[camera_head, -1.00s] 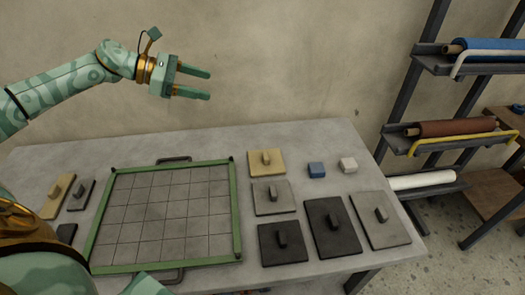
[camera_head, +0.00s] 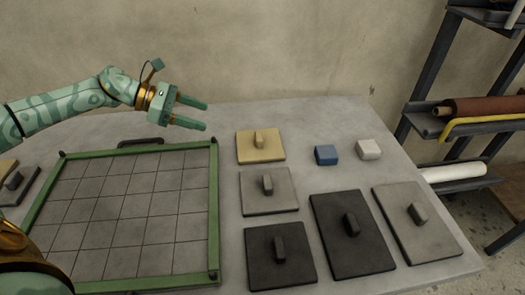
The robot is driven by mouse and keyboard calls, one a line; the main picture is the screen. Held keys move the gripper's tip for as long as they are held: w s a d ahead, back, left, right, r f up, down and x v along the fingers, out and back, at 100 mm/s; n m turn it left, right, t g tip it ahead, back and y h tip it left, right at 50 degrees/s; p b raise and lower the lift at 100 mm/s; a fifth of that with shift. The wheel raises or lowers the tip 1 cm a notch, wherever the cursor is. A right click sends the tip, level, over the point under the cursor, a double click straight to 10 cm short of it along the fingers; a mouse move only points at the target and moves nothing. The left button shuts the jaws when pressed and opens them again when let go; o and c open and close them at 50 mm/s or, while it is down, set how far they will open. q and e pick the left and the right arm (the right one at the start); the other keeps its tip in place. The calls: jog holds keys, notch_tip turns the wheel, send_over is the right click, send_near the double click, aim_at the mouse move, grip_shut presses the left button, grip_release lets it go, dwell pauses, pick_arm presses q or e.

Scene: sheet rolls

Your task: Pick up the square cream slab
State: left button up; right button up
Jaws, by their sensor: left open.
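The square cream slab (camera_head: 272,152) lies flat on the table, right of the green-framed grid tray, with a small upright cream knob on top. My left gripper (camera_head: 206,116) is open and empty, its two fingers pointing right. In the picture it shows up and left of the cream slab, apart from it. My right gripper is not in view.
The green-framed grid tray (camera_head: 214,205) fills the table's left part. A grey slab (camera_head: 257,197), black slabs (camera_head: 269,262) (camera_head: 344,210) and a larger grey slab (camera_head: 432,231) lie nearby. A blue block (camera_head: 326,155) and white block (camera_head: 369,149) sit right. A roll rack (camera_head: 425,125) stands beyond.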

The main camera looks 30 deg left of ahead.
pick_arm(q)
jog(key=b, duration=0.2)
send_near(256, 136)
jog(key=x, duration=0.3)
jog(key=shift+w+r, duration=0.1)
jog(key=shift+w, duration=0.2)
jog(key=x, duration=0.2)
jog(key=b+x, duration=0.1)
jog(key=x, duration=0.2)
jog(key=shift+s+d+f+b, duration=0.1)
jog(key=shift+s+f+b, duration=0.1)
jog(key=shift+f+b, duration=0.1)
jog(key=shift+w+d+f, duration=0.1)
jog(key=shift+w+d, duration=0.05)
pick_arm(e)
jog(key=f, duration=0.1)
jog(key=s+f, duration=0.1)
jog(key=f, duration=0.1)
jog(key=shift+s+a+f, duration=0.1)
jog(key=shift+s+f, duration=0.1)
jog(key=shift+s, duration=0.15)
pick_arm(q)
jog(key=c, duration=1.3)
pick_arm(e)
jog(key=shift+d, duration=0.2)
